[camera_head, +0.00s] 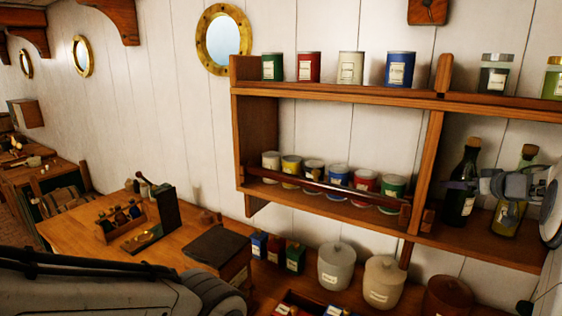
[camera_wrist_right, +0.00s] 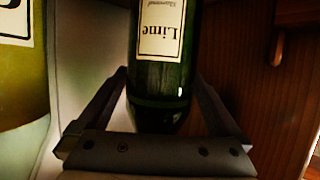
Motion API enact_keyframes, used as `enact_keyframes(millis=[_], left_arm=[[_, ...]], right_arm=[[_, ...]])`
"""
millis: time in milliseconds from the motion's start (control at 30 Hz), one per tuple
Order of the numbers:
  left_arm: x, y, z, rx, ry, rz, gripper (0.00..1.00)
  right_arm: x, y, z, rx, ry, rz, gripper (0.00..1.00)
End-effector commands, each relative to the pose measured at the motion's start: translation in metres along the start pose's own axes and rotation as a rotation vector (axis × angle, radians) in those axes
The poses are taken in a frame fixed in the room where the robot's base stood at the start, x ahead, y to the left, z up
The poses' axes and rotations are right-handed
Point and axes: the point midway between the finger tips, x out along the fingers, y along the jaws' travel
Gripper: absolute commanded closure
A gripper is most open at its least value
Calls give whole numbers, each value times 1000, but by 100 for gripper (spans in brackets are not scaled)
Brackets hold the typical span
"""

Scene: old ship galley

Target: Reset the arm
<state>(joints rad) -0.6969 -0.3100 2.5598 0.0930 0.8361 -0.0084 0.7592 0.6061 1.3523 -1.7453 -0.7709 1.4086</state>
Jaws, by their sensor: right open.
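My right gripper (camera_head: 462,185) reaches in from the right edge to the lower shelf, at a dark green corked bottle (camera_head: 461,181). In the right wrist view the bottle (camera_wrist_right: 160,75) stands between the two spread fingers (camera_wrist_right: 161,80), upside down in that picture, with a white label reading "Lime". Gaps show between the bottle and both fingers, so the jaws are open around it. My left arm (camera_head: 110,285) crosses the lower left of the head view; its gripper is out of the picture.
A paler corked bottle (camera_head: 508,215) stands close right of the green one. A wooden divider (camera_head: 427,170) is to its left, then several tins behind a rail (camera_head: 325,189). The upper shelf (camera_head: 340,92) holds more tins. Lidded crocks (camera_head: 336,266) stand below.

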Motion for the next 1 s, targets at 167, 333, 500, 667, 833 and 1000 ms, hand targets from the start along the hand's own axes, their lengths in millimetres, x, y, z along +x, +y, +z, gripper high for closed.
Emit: enact_keyframes(millis=[167,333,500,667,833,1000], left_arm=[[-10,1,-1,-1,0,0,0],[-2,0,0,0,-1,0,0],[-5,0,0,0,0,0,0],[5,0,0,-1,0,0,0],[8,0,0,-1,0,0,0],[7,0,0,-1,0,0,0]], right_arm=[[27,0,0,0,0,0,0],[10,-2,-30,-5,4,1,0],[-2,-2,-57,-3,4,2,0],[-14,-9,-58,1,0,1,0],[-20,-13,-57,1,0,1,0],[-21,-14,-57,1,0,1,0]])
